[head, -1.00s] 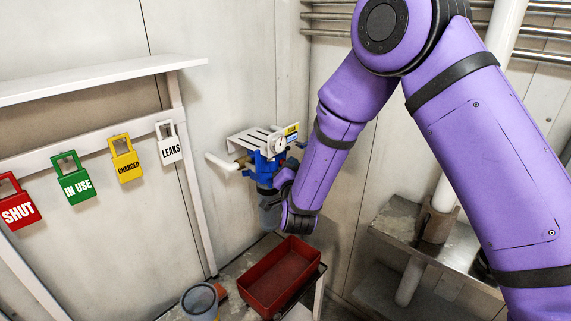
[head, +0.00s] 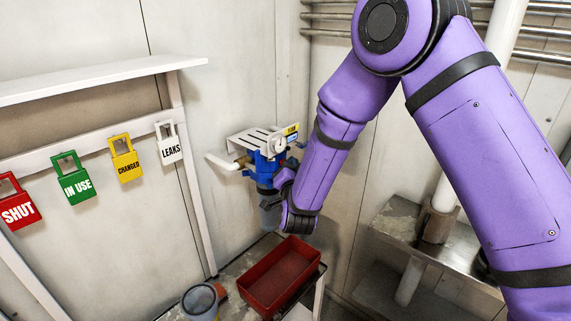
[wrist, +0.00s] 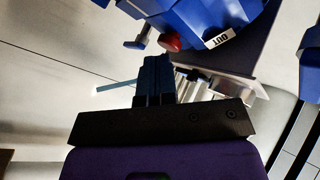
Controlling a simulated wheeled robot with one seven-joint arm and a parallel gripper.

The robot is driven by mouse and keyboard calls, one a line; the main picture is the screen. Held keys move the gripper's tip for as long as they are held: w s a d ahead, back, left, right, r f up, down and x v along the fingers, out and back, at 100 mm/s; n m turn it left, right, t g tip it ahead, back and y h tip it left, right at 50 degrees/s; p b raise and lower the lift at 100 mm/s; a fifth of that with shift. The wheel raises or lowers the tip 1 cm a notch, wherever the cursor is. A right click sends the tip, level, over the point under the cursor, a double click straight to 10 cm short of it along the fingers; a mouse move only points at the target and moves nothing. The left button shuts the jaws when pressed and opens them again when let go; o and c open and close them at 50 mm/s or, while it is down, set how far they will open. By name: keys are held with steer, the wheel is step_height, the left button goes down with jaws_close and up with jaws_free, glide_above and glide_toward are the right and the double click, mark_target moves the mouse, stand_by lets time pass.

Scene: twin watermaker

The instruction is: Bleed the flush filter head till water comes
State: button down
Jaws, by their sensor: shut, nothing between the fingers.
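The blue flush filter head (head: 258,166) is mounted on the back wall under a slotted white bracket (head: 252,139). A round gauge (head: 281,145) is on its front and a grey bowl (head: 268,216) hangs below it. In the wrist view the filter head (wrist: 205,12) fills the top, with a white OUT label (wrist: 219,38) and a small red knob (wrist: 170,42). My gripper (wrist: 154,60) is shut and empty, its tips just below the red knob in that picture. I cannot tell whether they touch it. In the head view my wrist hides the fingertips. No water is visible.
A red tray (head: 281,275) and a grey bucket-like container (head: 201,302) stand on the bench below the filter. SHUT (head: 18,209), IN USE (head: 75,185), CHANGED (head: 127,166) and LEAKS (head: 171,150) tags hang on a rail at left. A metal shelf (head: 398,222) is at right.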

steer(key=shift+s+d, duration=0.55)
steer(key=shift+d, duration=0.1)
steer(key=s+d, duration=0.1)
steer(key=d, duration=0.1)
steer(key=s+d, duration=0.2)
stand_by(0.5)
